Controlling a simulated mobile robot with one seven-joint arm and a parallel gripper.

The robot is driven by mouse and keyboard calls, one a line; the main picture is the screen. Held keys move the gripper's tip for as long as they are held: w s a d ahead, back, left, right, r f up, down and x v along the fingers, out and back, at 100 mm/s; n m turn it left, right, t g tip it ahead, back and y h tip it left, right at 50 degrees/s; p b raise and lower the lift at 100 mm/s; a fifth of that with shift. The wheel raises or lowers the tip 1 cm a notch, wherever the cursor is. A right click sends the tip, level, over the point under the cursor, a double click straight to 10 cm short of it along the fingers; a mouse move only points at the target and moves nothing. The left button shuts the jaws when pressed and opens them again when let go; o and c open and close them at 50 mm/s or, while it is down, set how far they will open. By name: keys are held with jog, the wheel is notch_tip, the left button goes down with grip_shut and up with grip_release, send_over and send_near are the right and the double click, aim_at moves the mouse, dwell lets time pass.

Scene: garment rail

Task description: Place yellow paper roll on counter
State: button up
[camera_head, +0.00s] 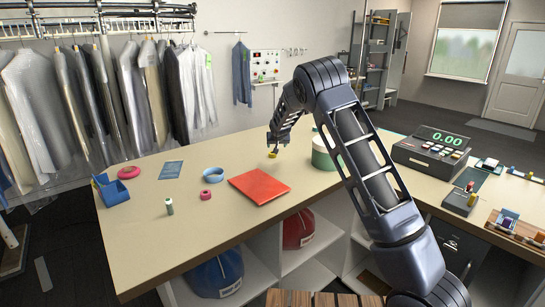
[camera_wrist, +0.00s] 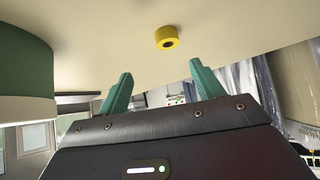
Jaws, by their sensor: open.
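The small yellow paper roll (camera_head: 272,155) rests on the beige counter (camera_head: 150,228), behind the red folder and left of the green and white round container. In the wrist view the yellow roll (camera_wrist: 166,38) shows a dark central hole and sits beyond my fingertips, apart from them. My gripper (camera_wrist: 160,70) is open, with two green fingers spread and nothing between them. In the head view my gripper (camera_head: 275,143) hangs low over the counter just above the roll; its fingers are too small there to make out.
The green and white container (camera_head: 323,154) stands close to the right of my gripper, partly behind my arm. A red folder (camera_head: 259,186), pink roll (camera_head: 207,196), blue ring (camera_head: 213,174) and blue dispenser (camera_head: 112,190) lie left. A cash register (camera_head: 430,152) stands right.

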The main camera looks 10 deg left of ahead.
aim_at(272, 153)
jog(key=shift+a+x, duration=0.25)
jog(key=shift+x, duration=1.75)
jog(key=shift+a+x, duration=0.3)
jog(key=shift+x, duration=1.7)
jog(key=shift+a+x, duration=0.25)
jog(key=shift+x, duration=1.75)
jog(key=shift+r, duration=0.1)
jog(key=shift+s, duration=0.1)
jog(key=c, duration=1.2)
jog(key=shift+o, duration=0.2)
notch_tip(272, 153, up, 20)
